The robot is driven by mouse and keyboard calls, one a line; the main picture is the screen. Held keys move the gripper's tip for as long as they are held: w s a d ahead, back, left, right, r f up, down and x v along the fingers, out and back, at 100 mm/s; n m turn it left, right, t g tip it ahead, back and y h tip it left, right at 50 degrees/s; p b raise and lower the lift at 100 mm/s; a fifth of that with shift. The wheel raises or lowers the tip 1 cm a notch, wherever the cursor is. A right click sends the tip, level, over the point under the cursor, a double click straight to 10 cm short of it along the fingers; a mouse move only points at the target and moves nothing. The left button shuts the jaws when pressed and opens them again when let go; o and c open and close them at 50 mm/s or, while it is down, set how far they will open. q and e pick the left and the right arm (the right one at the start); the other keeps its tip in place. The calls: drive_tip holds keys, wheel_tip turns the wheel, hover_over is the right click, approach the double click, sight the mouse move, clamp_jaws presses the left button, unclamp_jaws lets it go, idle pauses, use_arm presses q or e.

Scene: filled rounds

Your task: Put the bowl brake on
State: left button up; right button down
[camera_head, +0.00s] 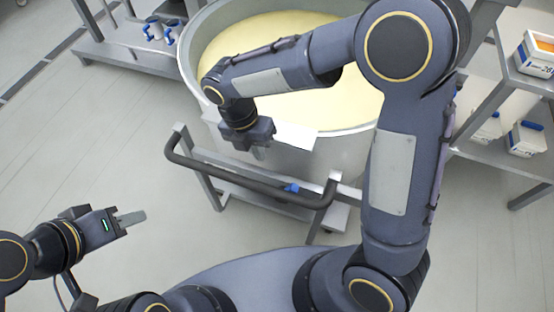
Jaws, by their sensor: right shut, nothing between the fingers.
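The large steel bowl (190,62) holds pale yellow dough or batter and stands on a wheeled frame with a dark push handle (240,188). A small blue part (291,187), possibly the brake lever, shows by the handle's lower bar; its position is too small to tell. My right gripper (260,150) is shut and empty, pointing down in front of the bowl's near wall, above and left of the blue part. My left gripper (132,218) is over the floor at lower left, apart from the frame. Its fingers are seen edge-on. My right arm hides part of the bowl.
A steel rack (100,45) with blue-and-white containers (153,30) stands at upper left. Another shelf unit (500,150) at right holds white tubs (526,138) with blue parts. The floor (90,140) at left is clear.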

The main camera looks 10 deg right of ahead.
sight(294, 186)
drive_tip(key=s+d+f, duration=0.1)
drive_tip(key=f, duration=0.2)
drive_tip(key=s+d+f, duration=0.1)
drive_tip(key=d+f, duration=0.1)
drive_tip(key=f, duration=0.2)
drive_tip(key=s+d+f+b, duration=0.1)
drive_tip(key=f, duration=0.2)
drive_tip(key=shift+d+f, duration=0.25)
drive_tip(key=shift+f, duration=0.05)
drive_tip(key=shift+s+d+f, duration=0.15)
drive_tip(key=shift+s+d, duration=0.05)
drive_tip(key=shift+s, duration=0.05)
drive_tip(key=shift+s+d+f+t+y+b, duration=0.1)
drive_tip(key=shift+s+d+t+y+b, duration=0.2)
drive_tip(key=shift+d+y+b, duration=0.2)
drive_tip(key=shift+s+d+f+t+y+b, duration=0.1)
drive_tip(key=shift+s+d+t+y+b, duration=0.4)
drive_tip(key=shift+y, duration=0.2)
drive_tip(key=shift+s+d, duration=0.25)
drive_tip(key=shift+d, duration=0.3)
